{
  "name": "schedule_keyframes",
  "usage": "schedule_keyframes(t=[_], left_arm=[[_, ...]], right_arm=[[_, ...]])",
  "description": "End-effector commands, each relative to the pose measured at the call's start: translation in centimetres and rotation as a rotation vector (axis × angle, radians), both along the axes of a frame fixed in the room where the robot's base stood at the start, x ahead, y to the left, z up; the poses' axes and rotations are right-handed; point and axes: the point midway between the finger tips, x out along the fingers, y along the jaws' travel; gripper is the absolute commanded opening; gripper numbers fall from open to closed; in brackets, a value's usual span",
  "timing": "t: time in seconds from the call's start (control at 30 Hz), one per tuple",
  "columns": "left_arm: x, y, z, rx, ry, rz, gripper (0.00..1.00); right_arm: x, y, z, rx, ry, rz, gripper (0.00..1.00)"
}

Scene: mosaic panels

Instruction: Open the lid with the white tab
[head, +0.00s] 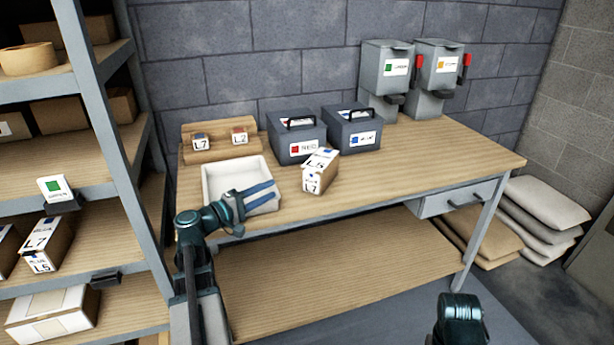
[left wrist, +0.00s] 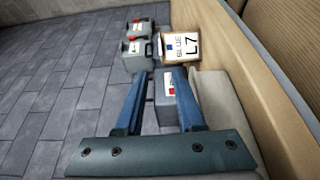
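I cannot make out a white tab on any lid. Two grey boxes with black handles stand on the table: one with a red-marked label (head: 297,146), one with a blue-marked label (head: 352,138). My left gripper (head: 276,190) is over the white tray's right front, left of the carton, apart from the boxes. In the left wrist view its two blue fingers (left wrist: 160,72) are apart and empty. My right gripper's fingers are out of sight.
A white tray (head: 212,183) and a carton marked L7 (head: 318,180) lie on the wooden table (head: 420,165). A wooden rack holds small L7 and L2 blocks (head: 239,135). Shelving (head: 85,100) stands left.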

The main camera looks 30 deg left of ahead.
Motion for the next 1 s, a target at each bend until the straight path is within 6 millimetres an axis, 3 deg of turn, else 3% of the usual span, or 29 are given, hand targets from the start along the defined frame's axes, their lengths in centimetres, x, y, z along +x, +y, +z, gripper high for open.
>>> schedule_keyframes(t=[0.17,0.6,0.8,1.0], left_arm=[[2.2,-0.7,0.0,0.0,0.001,-0.005,0.38],[10.4,-3.4,0.0,0.002,0.002,-0.004,0.38],[12.4,-4.0,0.0,0.002,0.002,-0.002,0.38],[13.0,-4.3,0.0,0.002,0.002,-0.001,0.38]], right_arm=[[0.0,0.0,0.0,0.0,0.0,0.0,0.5],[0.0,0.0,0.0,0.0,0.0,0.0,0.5],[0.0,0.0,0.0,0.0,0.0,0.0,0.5],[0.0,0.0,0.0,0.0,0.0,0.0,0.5]])
